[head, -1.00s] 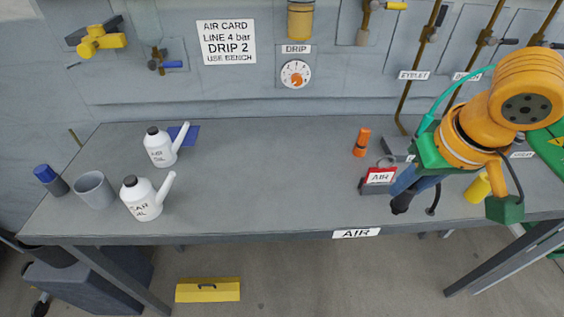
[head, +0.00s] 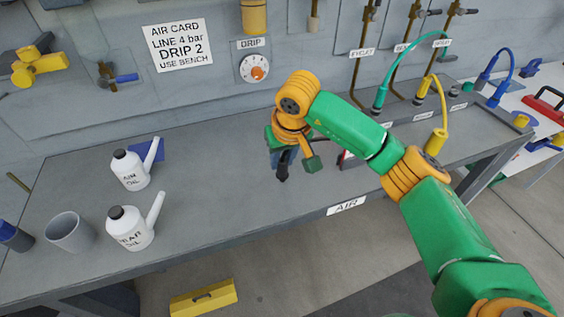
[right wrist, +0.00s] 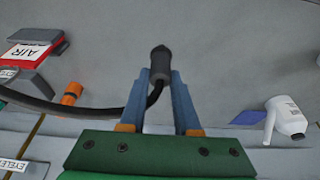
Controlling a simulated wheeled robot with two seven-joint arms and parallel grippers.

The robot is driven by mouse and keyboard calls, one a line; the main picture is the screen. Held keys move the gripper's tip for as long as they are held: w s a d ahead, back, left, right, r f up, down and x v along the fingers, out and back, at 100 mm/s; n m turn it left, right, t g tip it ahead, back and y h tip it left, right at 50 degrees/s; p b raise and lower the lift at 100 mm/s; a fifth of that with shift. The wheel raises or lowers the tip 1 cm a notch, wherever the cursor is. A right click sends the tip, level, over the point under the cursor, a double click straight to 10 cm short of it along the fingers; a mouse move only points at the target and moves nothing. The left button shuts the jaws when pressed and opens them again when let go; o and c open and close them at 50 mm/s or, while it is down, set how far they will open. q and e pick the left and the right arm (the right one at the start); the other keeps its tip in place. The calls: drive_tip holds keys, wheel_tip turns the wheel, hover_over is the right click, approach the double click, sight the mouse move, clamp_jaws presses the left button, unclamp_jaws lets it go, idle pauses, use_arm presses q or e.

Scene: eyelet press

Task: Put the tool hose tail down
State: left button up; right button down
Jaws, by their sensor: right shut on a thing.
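The tool hose tail, a black end fitting (right wrist: 160,62), is pinched between the blue fingers of my right gripper (right wrist: 160,85). Its black hose (right wrist: 50,107) bends away behind the fingers and runs left in the right wrist view. In the head view my right gripper (head: 284,168) points down over the middle of the grey bench (head: 225,190). The dark fitting (head: 282,174) shows below its fingers. I cannot tell whether the fitting touches the bench. My left gripper is not in view.
The red-and-white AIR block (right wrist: 35,52) and an orange cylinder (right wrist: 72,93) lie to one side of the gripper. Two white oil cans (head: 130,170) (head: 132,233), a grey cup (head: 70,231) and a blue pad (head: 150,150) are left.

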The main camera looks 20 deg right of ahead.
sight(282, 170)
wheel_tip(282, 170, down, 3)
drive_tip(key=shift+r+p, duration=0.15)
drive_tip(key=shift+p, duration=0.7)
drive_tip(key=shift+f, duration=0.3)
drive_tip(key=shift+f+b, duration=0.2)
drive_tip(key=shift+b, duration=0.15)
drive_tip(key=c, duration=0.6)
unclamp_jaws()
